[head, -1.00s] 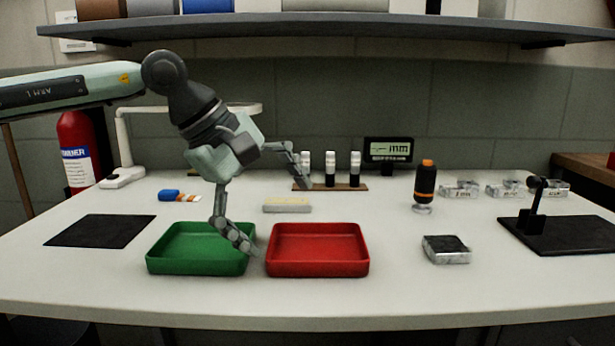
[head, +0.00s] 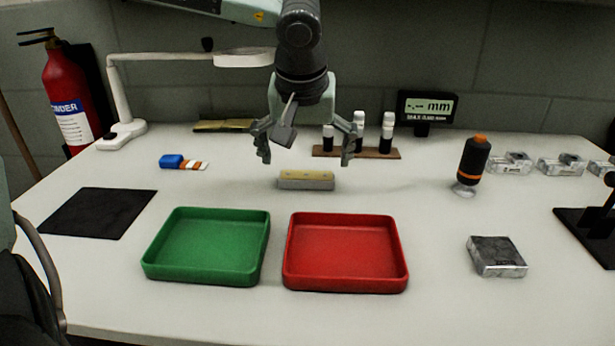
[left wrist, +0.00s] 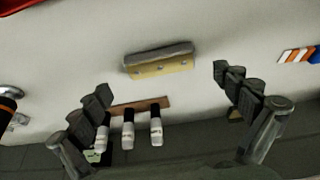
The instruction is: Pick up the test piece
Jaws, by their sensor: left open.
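The test piece is most likely the small block (head: 306,180) with a yellowish top and grey side, lying flat on the table behind the red tray. It also shows in the left wrist view (left wrist: 158,60), with small dots along its yellow face. My left gripper (head: 306,155) is open and empty above and slightly behind the block, its fingers spread wider than the block. In the left wrist view the open fingers (left wrist: 160,85) stand to either side, apart from the block. My right gripper is not in view.
A green tray (head: 157,272) and a red tray (head: 345,286) stand in front of the block. Several bottles on a wooden strip (head: 357,153) stand close behind my left gripper.

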